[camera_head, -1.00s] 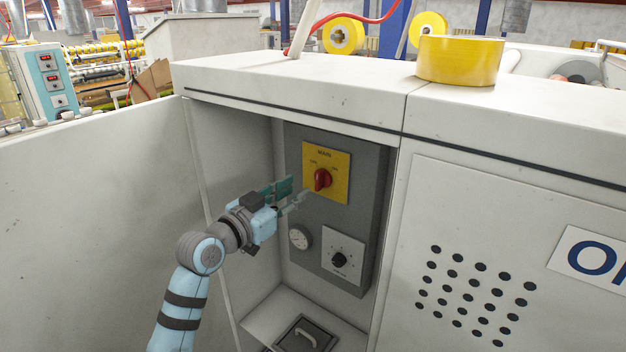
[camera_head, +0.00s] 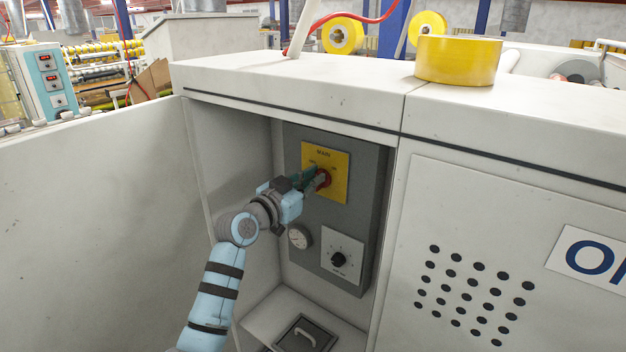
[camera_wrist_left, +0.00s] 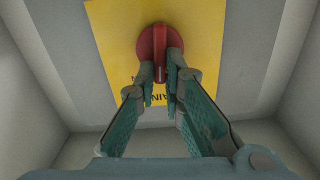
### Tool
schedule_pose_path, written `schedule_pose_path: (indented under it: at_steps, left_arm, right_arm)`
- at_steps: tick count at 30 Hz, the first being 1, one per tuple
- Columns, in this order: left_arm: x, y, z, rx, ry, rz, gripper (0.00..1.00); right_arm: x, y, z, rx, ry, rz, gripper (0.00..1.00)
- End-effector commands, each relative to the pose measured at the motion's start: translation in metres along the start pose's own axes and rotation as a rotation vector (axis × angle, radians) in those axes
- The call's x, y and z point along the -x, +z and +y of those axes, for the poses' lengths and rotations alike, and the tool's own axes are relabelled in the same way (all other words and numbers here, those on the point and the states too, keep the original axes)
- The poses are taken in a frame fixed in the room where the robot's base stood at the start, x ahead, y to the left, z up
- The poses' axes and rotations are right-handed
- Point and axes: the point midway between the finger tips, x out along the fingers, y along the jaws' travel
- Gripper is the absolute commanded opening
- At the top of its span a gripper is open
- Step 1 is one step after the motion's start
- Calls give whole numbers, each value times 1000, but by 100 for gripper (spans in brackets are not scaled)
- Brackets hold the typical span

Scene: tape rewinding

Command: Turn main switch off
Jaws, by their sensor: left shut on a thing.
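The main switch is a red rotary knob (camera_head: 323,180) on a yellow plate (camera_head: 340,190) marked MAIN, on a grey panel inside the open cabinet recess. My left gripper (camera_head: 314,180) reaches in from the left and is shut on the knob, partly covering it in the head view. In the left wrist view, the gripper's two fingers (camera_wrist_left: 161,78) stand on either side of the red knob's raised bar (camera_wrist_left: 159,48), in front of the yellow plate (camera_wrist_left: 210,35). My right gripper is not in view.
The recess side wall (camera_head: 228,150) stands close left of the arm. A yellow tape roll (camera_head: 459,60) sits on the cabinet top.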

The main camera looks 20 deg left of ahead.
Motion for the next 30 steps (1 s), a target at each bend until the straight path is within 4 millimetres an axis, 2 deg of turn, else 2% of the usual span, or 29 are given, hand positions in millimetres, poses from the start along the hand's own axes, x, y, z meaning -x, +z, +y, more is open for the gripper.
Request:
schedule_pose_path:
  at_steps: [13,30]
  left_arm:
    - [1,0,-3,124,4,-3,0]
    - [1,2,-10,589,4,-4,0]
  right_arm:
    - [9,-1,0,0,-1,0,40]
    - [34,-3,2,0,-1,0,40]
